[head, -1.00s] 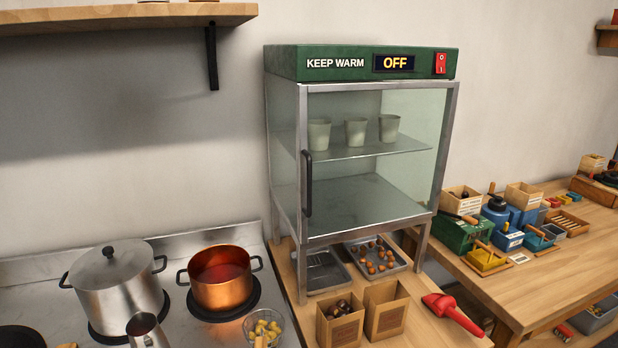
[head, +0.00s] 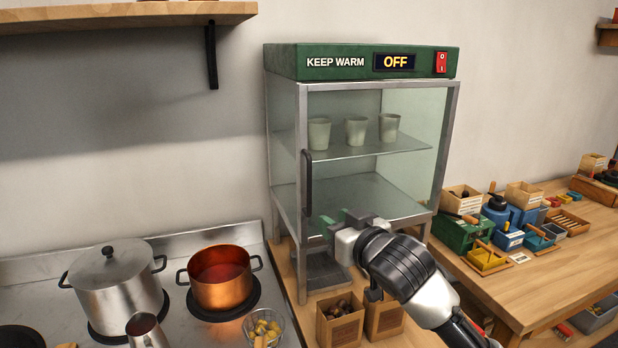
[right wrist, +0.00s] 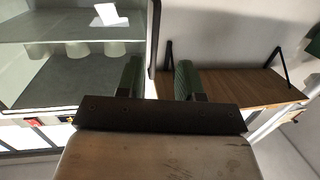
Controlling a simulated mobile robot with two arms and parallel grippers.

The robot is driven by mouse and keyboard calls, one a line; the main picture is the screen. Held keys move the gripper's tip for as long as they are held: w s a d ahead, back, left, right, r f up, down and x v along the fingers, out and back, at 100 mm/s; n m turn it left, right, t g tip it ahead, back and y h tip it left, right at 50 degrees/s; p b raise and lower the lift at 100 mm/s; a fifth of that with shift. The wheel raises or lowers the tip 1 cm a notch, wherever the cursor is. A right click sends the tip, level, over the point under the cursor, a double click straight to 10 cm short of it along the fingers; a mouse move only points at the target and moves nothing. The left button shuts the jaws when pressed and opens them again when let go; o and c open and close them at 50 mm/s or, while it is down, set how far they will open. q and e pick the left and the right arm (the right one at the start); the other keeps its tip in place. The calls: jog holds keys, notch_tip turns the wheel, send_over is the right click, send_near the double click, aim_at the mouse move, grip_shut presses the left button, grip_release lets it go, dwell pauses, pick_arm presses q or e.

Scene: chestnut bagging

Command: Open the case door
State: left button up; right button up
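The case (head: 283,62) is a warming cabinet with a green top, metal frame and glass walls; its display reads OFF. Its glass door (head: 345,100) is shut, with a dark vertical handle (head: 308,185) on the left side. My right gripper (head: 337,220) is open, its green fingertips just right of the handle's lower end in the head view. In the right wrist view a dark upright bar (right wrist: 155,40), seemingly the handle, shows between the two spread fingers (right wrist: 158,78). I see no grip on it. My left gripper is not in view.
Several cups (head: 356,131) stand on the inner shelf. Two paper boxes (head: 340,321) stand below the case. A stove with a steel pot (head: 115,278) and copper pot (head: 221,278) is at left. A wall shelf (head: 120,14) hangs upper left; a cluttered table (head: 530,285) is at right.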

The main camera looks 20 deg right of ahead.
jog(key=t, duration=0.1)
send_near(311, 178)
jog(key=p+x, duration=0.3)
jog(key=x, duration=0.6)
jog(key=shift+r, duration=0.15)
jog(key=shift+p+x, duration=0.3)
jog(key=shift+x, duration=0.5)
grip_shut()
